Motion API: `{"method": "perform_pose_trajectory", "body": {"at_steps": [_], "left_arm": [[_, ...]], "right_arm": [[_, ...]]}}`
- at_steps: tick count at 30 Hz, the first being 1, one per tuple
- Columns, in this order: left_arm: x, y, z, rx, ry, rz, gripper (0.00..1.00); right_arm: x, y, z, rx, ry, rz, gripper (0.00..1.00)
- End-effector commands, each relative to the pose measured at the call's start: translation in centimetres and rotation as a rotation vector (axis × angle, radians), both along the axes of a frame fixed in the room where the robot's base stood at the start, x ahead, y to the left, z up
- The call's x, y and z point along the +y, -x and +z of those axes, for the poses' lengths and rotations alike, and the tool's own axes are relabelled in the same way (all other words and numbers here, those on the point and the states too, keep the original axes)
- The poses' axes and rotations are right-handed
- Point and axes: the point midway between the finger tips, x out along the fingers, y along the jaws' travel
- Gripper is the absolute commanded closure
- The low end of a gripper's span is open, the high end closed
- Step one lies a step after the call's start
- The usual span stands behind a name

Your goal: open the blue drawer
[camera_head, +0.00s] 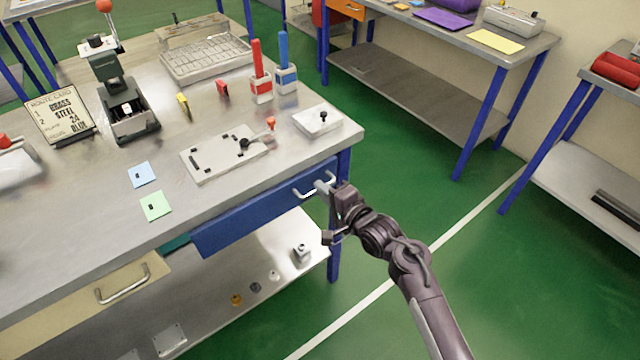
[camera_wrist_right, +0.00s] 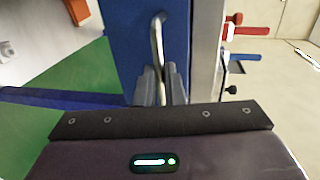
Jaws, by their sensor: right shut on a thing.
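The blue drawer (camera_head: 245,217) is under the right part of the metal workbench top. Its front stands out a little from the bench, and a dark teal inner side shows at its left end. Its metal bar handle (camera_head: 307,190) is at the right part of the front. My right gripper (camera_head: 326,187) is at the handle, and in the right wrist view its fingers (camera_wrist_right: 162,84) are shut on the handle (camera_wrist_right: 157,40) against the blue front (camera_wrist_right: 128,40). The fingertips partly hide the handle. My left gripper is not in view.
A cream drawer (camera_head: 85,300) with its own handle is to the left. The bench top holds a press (camera_head: 125,95), a fixture plate (camera_head: 222,153), a white box (camera_head: 318,121) and red and blue-handled tools. A blue bench leg (camera_head: 336,255) stands close to my gripper. Green floor is clear at right.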

Motion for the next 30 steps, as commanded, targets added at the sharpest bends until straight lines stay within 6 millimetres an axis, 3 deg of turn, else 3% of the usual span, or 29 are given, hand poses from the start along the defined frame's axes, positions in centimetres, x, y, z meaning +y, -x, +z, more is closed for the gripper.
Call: {"method": "perform_pose_trajectory", "body": {"at_steps": [1,9,15,21,30], "left_arm": [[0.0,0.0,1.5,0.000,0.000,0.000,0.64],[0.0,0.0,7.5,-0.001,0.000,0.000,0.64],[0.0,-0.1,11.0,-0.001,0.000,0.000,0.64],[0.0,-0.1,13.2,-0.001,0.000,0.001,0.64],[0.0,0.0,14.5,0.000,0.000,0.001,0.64]], "right_arm": [[-0.6,0.9,0.4,0.009,0.003,-0.001,1.00],[-5.1,7.2,0.7,0.015,0.005,0.000,1.00],[-8.8,12.2,0.6,0.012,0.006,0.001,1.00],[-11.7,16.2,0.4,0.009,0.004,0.001,1.00],[-13.9,19.2,0.1,0.005,0.002,0.001,1.00]]}}
